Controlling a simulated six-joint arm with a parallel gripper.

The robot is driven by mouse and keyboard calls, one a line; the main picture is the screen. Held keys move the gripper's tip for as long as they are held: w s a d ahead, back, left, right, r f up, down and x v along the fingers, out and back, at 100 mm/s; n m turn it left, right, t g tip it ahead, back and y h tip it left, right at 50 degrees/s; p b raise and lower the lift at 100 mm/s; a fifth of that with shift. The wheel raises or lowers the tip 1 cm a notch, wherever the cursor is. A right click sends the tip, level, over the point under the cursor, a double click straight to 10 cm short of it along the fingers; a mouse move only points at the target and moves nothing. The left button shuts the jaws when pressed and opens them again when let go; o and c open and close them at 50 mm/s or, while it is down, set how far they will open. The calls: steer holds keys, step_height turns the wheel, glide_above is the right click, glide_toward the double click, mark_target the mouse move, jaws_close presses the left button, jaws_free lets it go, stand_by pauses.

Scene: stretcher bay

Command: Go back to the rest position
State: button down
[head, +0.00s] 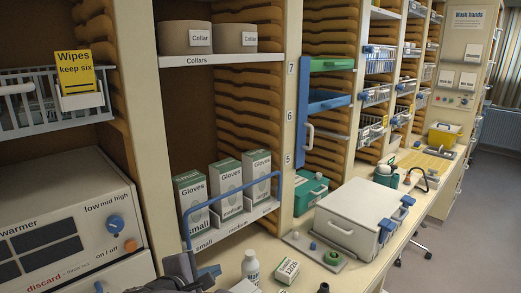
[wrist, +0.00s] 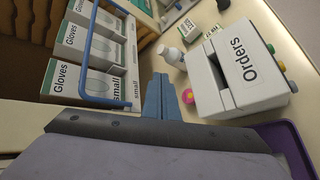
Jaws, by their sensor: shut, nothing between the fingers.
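My gripper (head: 208,271) shows at the bottom of the head view, low in front of the glove shelf and left of the white bottle. In the wrist view its blue fingers (wrist: 160,85) are together, with nothing between them. They point over the counter, between the glove boxes and the white Orders box. My dark wrist part hides some of the counter in both views.
Glove boxes (head: 193,198) stand behind a blue rail (head: 232,203). The white bottle (head: 250,266), a small green-white carton (head: 287,271) and a lidded white case (head: 355,213) stand on the counter. The Orders box (wrist: 238,68) and a purple tray (wrist: 298,155) are close right of my fingers.

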steer(key=d+f+m+g, duration=0.1)
steer(key=d, duration=0.3)
steer(key=s+d+f+m+g+h, duration=0.1)
steer(key=d, duration=0.3)
steer(key=d+f+m+g, duration=0.1)
steer(key=d+m+g, duration=0.1)
steer(key=d, duration=0.2)
steer(key=shift+s+f, duration=0.25)
steer(key=shift+s, duration=0.05)
steer(key=s+d+f+m+g+y+b, duration=0.1)
steer(key=s+d+f+m+g+y, duration=0.1)
steer(key=s+d+f+m, duration=0.5)
steer(key=s+d+f+m+g+y, duration=0.2)
steer(key=s+d+f+m+g, duration=0.3)
steer(key=s, duration=0.7)
steer(key=d+f+m, duration=0.2)
steer(key=d+m, duration=0.1)
steer(key=shift+s+d+y+b, duration=0.2)
steer(key=shift+s+y+b, duration=0.1)
steer(key=shift+s+b, duration=0.1)
